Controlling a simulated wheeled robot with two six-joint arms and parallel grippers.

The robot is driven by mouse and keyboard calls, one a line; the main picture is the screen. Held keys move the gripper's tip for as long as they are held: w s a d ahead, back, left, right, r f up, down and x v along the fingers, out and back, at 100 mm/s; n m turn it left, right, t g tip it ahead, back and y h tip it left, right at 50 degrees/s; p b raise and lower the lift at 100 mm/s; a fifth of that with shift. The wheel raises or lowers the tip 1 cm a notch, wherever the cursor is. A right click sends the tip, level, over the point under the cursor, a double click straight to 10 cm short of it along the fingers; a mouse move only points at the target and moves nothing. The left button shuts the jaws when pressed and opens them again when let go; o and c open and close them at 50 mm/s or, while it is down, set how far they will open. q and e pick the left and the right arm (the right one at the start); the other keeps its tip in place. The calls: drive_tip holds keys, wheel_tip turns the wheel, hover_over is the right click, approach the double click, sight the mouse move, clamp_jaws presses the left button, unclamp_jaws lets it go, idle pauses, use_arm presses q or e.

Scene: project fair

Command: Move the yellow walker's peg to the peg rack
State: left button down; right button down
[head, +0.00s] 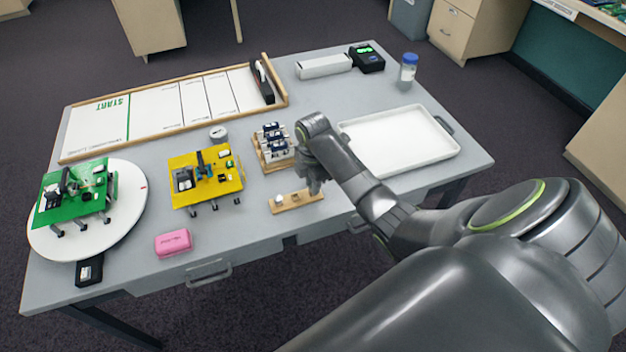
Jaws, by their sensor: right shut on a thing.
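The yellow walker (222,187) stands on its short legs on the grey table, left of the middle. The peg rack (284,206), a small light wooden strip with a white peg at its left end, lies near the table's front edge. My right gripper (314,188) points down over the right end of the rack. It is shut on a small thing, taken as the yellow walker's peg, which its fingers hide. I cannot tell whether the peg touches the rack. My left gripper is not in view.
A wooden holder with small motor-like parts (273,148) stands just behind the rack. A green walker (92,197) sits on a white turntable (128,215). A pink block (173,243), a white tray (431,152) and a framed START track (146,104) are also on the table.

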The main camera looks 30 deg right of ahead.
drive_tip(key=shift+f+p, duration=0.15)
drive_tip(key=shift+p, duration=0.2)
idle(0.7)
idle(0.4)
drive_tip(key=c, duration=1.2)
unclamp_jaws()
drive_tip(key=shift+r+p, duration=3.8)
drive_tip(key=shift+p, duration=0.55)
drive_tip(key=shift+f, duration=0.1)
